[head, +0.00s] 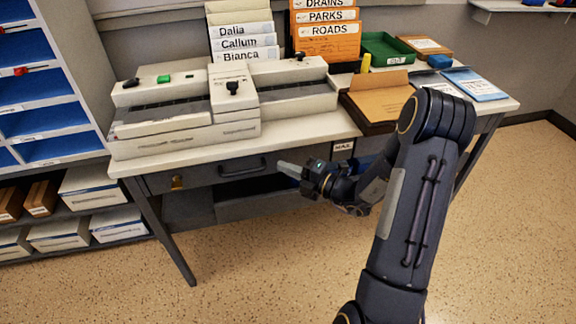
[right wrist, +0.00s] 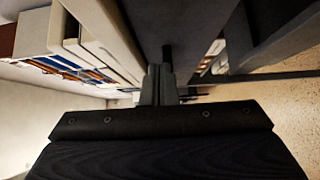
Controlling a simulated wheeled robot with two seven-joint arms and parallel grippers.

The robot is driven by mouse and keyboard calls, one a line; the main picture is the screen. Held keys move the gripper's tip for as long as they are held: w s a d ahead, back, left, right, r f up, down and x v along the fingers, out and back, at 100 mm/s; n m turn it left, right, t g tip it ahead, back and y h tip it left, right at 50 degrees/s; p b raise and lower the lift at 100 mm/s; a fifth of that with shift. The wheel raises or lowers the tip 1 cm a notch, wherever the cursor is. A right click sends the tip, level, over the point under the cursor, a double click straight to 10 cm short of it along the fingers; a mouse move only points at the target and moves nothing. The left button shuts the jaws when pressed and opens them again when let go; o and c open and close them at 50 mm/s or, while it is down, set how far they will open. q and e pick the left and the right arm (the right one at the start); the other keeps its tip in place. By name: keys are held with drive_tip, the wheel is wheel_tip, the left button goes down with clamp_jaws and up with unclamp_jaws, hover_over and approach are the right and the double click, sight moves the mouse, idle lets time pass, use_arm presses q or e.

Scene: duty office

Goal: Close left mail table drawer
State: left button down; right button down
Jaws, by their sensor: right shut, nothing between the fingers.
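The mail table (head: 300,130) has a light top and dark legs. Its left drawer has a dark grey front (head: 215,175) with a dark bar handle (head: 243,167), just under the top's front edge. Any gap between this front and the table frame is too small to judge. My right gripper (head: 288,168) is shut and empty, pointing left near the right end of the drawer front. In the right wrist view its closed fingers (right wrist: 158,88) are close to a dark grey panel (right wrist: 178,25); contact cannot be told. My left gripper is out of view.
A franking machine (head: 185,115) stands on the table's left half, near the front edge. A brown folder (head: 382,97) and green tray (head: 386,48) are to the right. A blue-lined shelf unit (head: 40,95) stands left. The floor (head: 270,270) in front is clear.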

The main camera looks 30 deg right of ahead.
drive_tip(key=p+v, duration=0.1)
drive_tip(key=v, duration=1)
drive_tip(key=s+a+r+n+g+y, duration=0.2)
drive_tip(key=s+a+r+n+g, duration=0.25)
drive_tip(key=a+n, duration=0.5)
drive_tip(key=s+a+r+n+g+y, duration=0.25)
drive_tip(key=a+r+n+g, duration=0.3)
drive_tip(key=n, duration=0.65)
drive_tip(key=s+a+n+g+h, duration=0.25)
drive_tip(key=s+n+h, duration=0.5)
drive_tip(key=n, duration=0.85)
drive_tip(key=s+d+r+n+t+h+p, duration=0.1)
drive_tip(key=r+n+p, duration=0.3)
drive_tip(key=r+p, duration=0.5)
drive_tip(key=s+d+r+n+t+h+p, duration=0.1)
drive_tip(key=r+n+p, duration=0.3)
drive_tip(key=r+p, duration=0.5)
drive_tip(key=shift+s+r+n+p, duration=0.35)
drive_tip(key=shift+s+r+p, duration=0.05)
drive_tip(key=shift+s+p, duration=0.15)
drive_tip(key=shift+t, duration=0.25)
